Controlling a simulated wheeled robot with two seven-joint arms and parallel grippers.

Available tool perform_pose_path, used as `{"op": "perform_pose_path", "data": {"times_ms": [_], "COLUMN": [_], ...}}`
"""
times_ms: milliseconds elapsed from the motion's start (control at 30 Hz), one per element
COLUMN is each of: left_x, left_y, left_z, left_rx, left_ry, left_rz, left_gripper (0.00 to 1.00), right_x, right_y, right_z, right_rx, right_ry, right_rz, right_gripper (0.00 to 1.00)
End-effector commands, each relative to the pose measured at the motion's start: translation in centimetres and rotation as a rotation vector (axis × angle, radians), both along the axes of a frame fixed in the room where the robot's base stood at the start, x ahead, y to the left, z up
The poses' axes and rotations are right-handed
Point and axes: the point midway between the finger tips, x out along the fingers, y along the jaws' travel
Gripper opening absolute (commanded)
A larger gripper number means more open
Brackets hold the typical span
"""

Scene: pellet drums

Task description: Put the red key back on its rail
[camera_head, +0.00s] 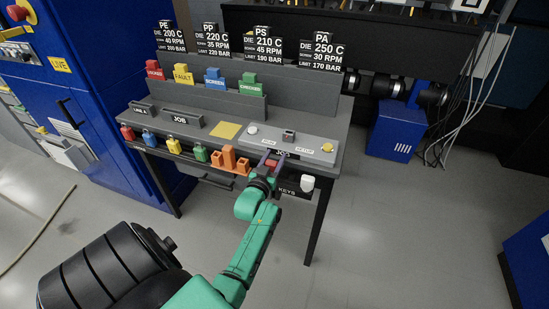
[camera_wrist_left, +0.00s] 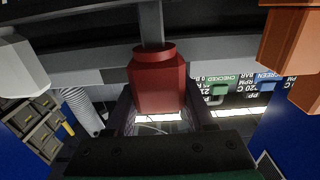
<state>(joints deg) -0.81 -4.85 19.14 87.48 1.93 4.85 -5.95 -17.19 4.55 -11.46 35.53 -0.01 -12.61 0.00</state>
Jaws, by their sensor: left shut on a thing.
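The red key (camera_wrist_left: 157,82) sits between the two fingers of my left gripper (camera_wrist_left: 155,112), which is shut on it. A grey bar or post meets the key's top in the wrist view; I cannot tell whether the key is seated on it. In the head view my left gripper (camera_head: 268,170) is at the front edge of the desk, beside the rail labelled KEYS (camera_head: 288,190). The key is mostly hidden there by the gripper. A white key (camera_head: 307,183) is at the rail, right of the gripper. My right gripper is out of view.
Orange blocks (camera_head: 229,158) stand close left of the gripper, with red, blue, yellow and green pieces further left. A button panel (camera_head: 320,148) is just above on the desk (camera_head: 185,143). Open floor (camera_head: 390,230) lies to the right.

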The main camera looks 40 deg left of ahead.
Motion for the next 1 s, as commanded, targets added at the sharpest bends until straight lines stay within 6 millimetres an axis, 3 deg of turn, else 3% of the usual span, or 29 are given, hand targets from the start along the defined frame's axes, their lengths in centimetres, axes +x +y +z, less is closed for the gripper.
{"op": "perform_pose_path", "data": {"times_ms": [500, 533, 600, 1000], "left_x": [0.0, 0.0, 0.0, -0.2], "left_y": [0.0, 0.0, 0.0, 0.1], "left_z": [-1.5, -1.3, -1.4, -1.6], "left_rx": [0.0, -0.001, -0.002, -0.004], "left_ry": [0.001, 0.001, 0.002, 0.008], "left_rz": [0.0, 0.0, 0.0, 0.003], "left_gripper": [0.0, 0.66, 0.89, 0.89], "right_x": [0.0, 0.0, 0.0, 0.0], "right_y": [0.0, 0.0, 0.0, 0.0], "right_z": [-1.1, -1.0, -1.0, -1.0], "right_rx": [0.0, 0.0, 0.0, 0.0], "right_ry": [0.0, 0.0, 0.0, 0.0], "right_rz": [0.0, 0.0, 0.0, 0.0], "right_gripper": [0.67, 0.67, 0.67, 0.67]}}
